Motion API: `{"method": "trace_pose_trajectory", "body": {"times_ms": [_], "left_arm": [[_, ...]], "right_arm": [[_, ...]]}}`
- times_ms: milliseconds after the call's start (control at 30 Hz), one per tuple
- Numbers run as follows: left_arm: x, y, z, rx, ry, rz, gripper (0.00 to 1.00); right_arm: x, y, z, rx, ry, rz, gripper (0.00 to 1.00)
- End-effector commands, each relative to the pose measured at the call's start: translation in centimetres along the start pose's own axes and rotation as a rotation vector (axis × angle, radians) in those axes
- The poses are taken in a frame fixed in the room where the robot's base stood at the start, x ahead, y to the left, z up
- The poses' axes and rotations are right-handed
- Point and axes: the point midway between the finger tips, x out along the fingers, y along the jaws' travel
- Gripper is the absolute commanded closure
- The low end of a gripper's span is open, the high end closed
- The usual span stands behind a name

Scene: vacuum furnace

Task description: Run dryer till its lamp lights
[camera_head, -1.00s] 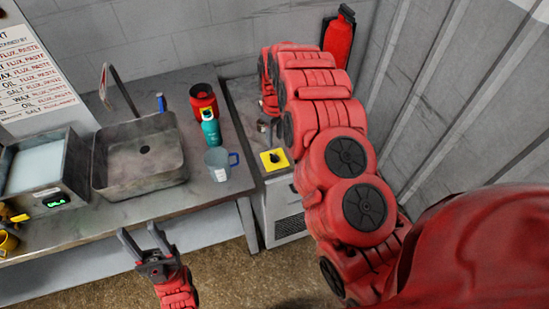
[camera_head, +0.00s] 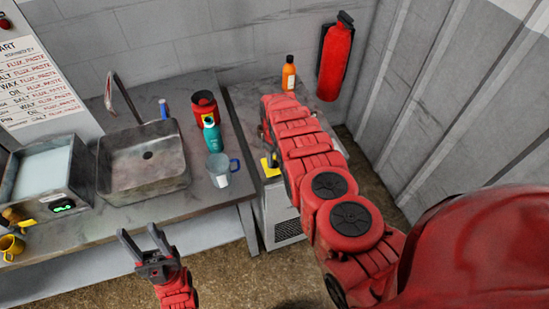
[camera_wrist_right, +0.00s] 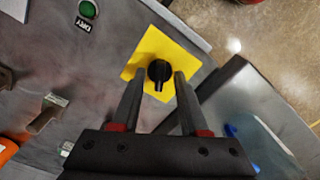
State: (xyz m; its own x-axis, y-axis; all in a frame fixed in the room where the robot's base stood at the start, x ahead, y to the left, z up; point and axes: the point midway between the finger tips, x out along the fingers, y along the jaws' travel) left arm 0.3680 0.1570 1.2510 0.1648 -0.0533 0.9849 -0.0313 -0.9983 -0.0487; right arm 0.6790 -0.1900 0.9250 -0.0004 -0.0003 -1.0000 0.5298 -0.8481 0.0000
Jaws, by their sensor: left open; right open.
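The dryer's yellow plate (camera_wrist_right: 146,52) carries a black knob (camera_wrist_right: 159,72) in the right wrist view. A green lamp (camera_wrist_right: 88,9) with a DRY label (camera_wrist_right: 83,26) sits near the top left of that view; it looks dull green. My right gripper (camera_wrist_right: 159,76) is open, with its fingertips on either side of the knob; I cannot tell whether they touch it. In the head view the yellow plate (camera_head: 270,167) is partly hidden by my right arm. My left gripper (camera_head: 147,240) is open and empty in front of the counter.
A blue-handled cup (camera_head: 219,171), teal bottle (camera_head: 212,138) and red container (camera_head: 204,107) stand left of the dryer, beside the sink (camera_head: 130,180). An orange bottle (camera_head: 288,76) and a red extinguisher (camera_head: 335,62) are behind my right arm.

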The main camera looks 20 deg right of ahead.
Motion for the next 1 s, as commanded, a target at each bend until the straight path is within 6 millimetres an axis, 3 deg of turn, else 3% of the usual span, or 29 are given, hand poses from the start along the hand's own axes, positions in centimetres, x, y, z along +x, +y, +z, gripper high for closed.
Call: {"method": "trace_pose_trajectory", "body": {"times_ms": [200,467,1000], "left_arm": [[0.0,0.0,0.0,0.0,0.0,0.0,0.5],[0.0,0.0,0.0,0.0,0.0,0.0,0.5],[-0.36,0.02,0.06,0.0,0.0,0.0,0.5]], "right_arm": [[-0.01,0.01,-0.01,0.0,0.0,0.0,0.56],[-0.03,0.03,-0.01,0.0,0.0,0.0,1.0],[0.0,0.05,-0.05,0.042,0.0,0.0,1.0]]}}
